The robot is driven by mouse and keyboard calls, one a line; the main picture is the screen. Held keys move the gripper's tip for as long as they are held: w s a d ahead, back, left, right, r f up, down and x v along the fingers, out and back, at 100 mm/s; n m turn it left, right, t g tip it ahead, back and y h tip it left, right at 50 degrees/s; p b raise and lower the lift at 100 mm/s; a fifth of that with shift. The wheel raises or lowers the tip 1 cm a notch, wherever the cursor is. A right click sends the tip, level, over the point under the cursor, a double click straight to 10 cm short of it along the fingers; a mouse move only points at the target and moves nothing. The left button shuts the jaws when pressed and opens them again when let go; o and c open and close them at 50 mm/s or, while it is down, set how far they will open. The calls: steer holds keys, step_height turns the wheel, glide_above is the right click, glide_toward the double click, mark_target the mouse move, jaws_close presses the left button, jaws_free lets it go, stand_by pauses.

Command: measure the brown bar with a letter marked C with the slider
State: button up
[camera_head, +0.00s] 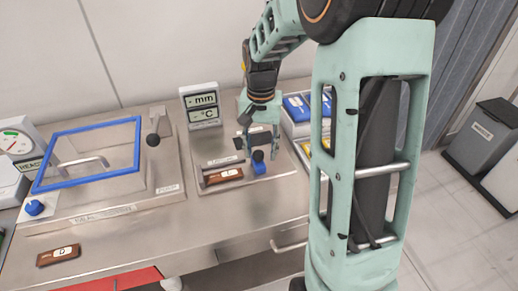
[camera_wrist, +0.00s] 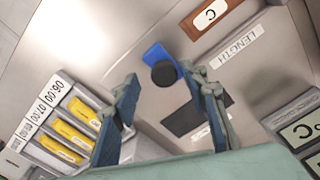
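The brown bar marked C (camera_wrist: 212,14) lies beside a LENGTH label (camera_wrist: 240,44) at the top of the wrist view. In the head view a brown bar (camera_head: 223,176) lies on the front left of the metal measuring plate (camera_head: 212,147). The slider, a blue block with a black round knob, shows in the head view (camera_head: 258,167) just right of the bar and in the wrist view (camera_wrist: 158,56). My gripper (camera_head: 258,137) is above the plate. In the wrist view my gripper (camera_wrist: 163,84) is open and empty, its fingertips on either side of the knob, apparently not touching it.
A display with mm and °C (camera_head: 201,104) stands behind the plate. A blue-framed clear cover (camera_head: 90,121) is at left. Another brown bar (camera_head: 58,255) lies front left. A tray with blue and yellow blocks (camera_head: 290,127) stands right of the plate. The front counter is mostly clear.

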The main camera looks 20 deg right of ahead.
mark_target(260, 153)
steer(key=shift+a, duration=0.1)
step_height(260, 153, up, 12)
stand_by(0.5)
stand_by(0.4)
